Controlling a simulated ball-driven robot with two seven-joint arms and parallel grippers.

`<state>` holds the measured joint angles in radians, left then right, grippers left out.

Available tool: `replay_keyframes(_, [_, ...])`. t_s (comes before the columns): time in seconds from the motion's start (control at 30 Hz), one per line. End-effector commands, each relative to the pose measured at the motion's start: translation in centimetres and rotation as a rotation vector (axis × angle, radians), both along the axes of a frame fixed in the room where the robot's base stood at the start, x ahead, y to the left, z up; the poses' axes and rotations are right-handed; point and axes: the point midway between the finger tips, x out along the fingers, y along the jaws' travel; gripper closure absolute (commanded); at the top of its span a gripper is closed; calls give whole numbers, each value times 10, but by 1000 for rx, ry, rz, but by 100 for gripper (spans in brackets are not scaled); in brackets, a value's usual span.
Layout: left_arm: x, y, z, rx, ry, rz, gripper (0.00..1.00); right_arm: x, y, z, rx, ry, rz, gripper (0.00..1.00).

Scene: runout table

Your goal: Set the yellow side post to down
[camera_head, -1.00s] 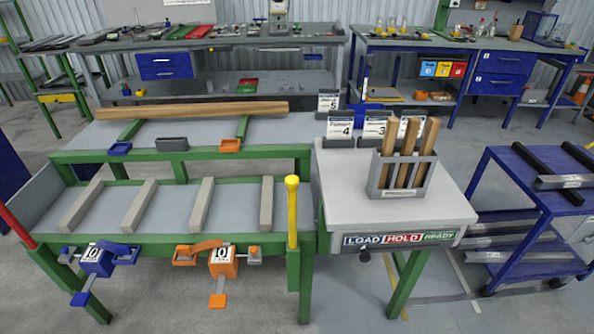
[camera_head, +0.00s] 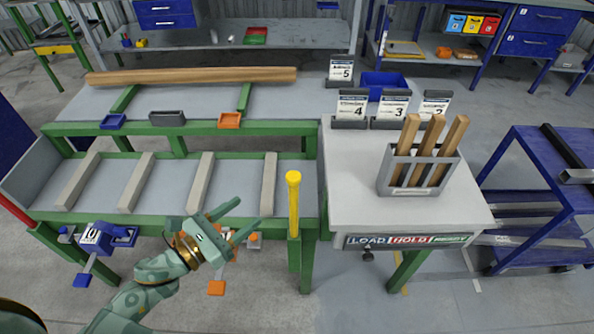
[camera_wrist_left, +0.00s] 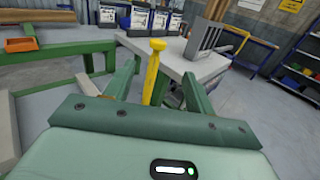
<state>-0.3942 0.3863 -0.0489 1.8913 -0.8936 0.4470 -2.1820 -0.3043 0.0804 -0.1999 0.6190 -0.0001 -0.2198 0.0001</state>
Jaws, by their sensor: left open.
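The yellow side post (camera_head: 294,205) stands upright at the right front corner of the green-framed runout table (camera_head: 180,219), its knobbed top above the rail. My left gripper (camera_head: 238,220) is open and empty in front of the table, to the left of the post and apart from it, its fingers pointing right. In the left wrist view the yellow post (camera_wrist_left: 153,75) appears ahead between the two spread fingers (camera_wrist_left: 150,90). The right gripper is not in view.
A blue clamp (camera_head: 107,237) hangs on the front rail; an orange one is mostly hidden behind my left gripper. A grey-topped table (camera_head: 350,205) with a rack of wooden sticks (camera_head: 385,178) stands right of the post. A long wooden beam (camera_head: 190,76) lies at the back.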

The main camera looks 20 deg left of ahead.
Motion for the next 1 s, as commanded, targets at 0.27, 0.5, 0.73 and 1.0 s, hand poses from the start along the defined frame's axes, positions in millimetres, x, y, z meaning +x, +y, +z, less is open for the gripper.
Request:
replay_keyframes(0.27, [49, -25, 3, 1, -5, 1, 45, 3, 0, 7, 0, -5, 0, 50])
replay_keyframes(0.5, [101, -55, 2, -2, -1, 2, 45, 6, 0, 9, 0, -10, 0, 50])
replay_keyframes(0.73, [132, -72, 0, -3, 1, 3, 45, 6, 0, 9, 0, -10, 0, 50])
replay_keyframes(1.0, [140, -76, 0, -2, 2, 3, 45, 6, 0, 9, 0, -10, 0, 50])
